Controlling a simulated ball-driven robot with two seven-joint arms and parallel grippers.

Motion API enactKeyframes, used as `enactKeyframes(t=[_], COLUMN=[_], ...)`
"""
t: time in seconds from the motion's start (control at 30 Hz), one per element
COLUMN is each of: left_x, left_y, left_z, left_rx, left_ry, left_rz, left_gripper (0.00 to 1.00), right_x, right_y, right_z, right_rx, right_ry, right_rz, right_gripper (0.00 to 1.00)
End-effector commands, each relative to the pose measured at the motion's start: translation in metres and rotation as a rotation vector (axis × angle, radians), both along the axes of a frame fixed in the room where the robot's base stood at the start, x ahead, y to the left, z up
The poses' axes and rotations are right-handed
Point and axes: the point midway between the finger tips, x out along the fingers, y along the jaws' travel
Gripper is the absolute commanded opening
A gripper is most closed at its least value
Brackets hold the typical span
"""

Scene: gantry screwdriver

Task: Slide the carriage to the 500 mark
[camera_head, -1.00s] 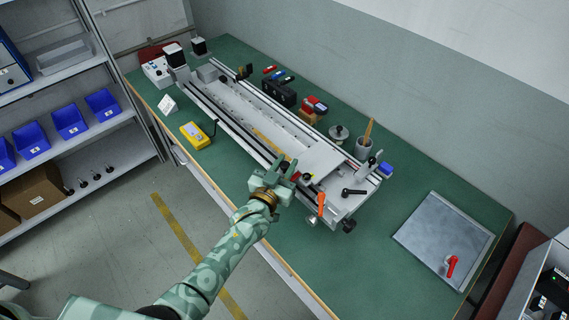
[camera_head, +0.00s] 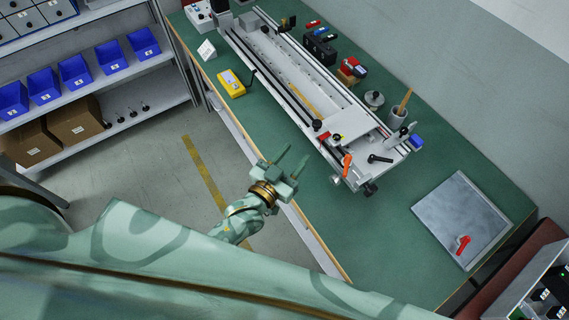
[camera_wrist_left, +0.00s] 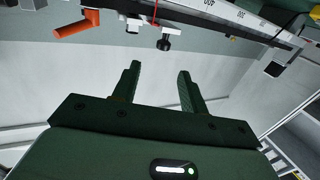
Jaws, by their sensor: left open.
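The carriage (camera_head: 350,125) is a pale plate across the gantry rails (camera_head: 275,87), near their right end. It carries a small red-and-black knob (camera_head: 318,125). An orange lever (camera_head: 346,165) and a black lever (camera_head: 380,158) are close by at that end. My right gripper is out of view.
A yellow device (camera_head: 231,83) and a white card (camera_head: 207,49) lie left of the gantry. A grey plate with a red handle (camera_head: 462,220) lies on the right. The green bench (camera_head: 345,220) is clear in front.

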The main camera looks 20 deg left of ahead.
Motion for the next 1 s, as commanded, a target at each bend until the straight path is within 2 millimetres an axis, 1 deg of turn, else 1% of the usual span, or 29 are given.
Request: enactKeyframes(t=[0.03, 0.1, 0.2, 0.3, 0.87, 0.93, 0.97, 1.0], left_x=[-0.011, -0.021, -0.031, -0.036, -0.037, -0.037, -0.039, -0.044], left_y=[0.003, 0.005, 0.008, 0.009, 0.009, 0.009, 0.009, 0.01], left_z=[0.0, 0.0, 0.0, 0.0, -0.001, -0.008, -0.016, -0.032], left_rx=[0.001, 0.001, 0.001, 0.001, -0.002, 0.009, 0.02, 0.037], left_ry=[0.002, 0.001, 0.0, -0.001, 0.003, 0.034, 0.063, 0.111], left_rz=[0.0, 0.0, -0.001, -0.001, -0.001, -0.005, -0.008, -0.011], left_gripper=[0.43, 0.43, 0.43, 0.43, 0.43, 0.43, 0.43, 0.43], right_x=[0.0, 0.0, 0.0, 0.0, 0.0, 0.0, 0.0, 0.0], right_y=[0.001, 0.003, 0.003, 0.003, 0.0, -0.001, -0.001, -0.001], right_z=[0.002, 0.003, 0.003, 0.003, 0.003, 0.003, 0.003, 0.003], right_rx=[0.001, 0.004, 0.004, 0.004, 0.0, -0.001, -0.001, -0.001], right_ry=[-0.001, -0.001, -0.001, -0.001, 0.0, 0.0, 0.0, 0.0], right_rz=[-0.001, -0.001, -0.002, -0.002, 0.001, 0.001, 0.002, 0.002], right_gripper=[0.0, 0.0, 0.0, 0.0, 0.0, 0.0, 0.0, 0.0])
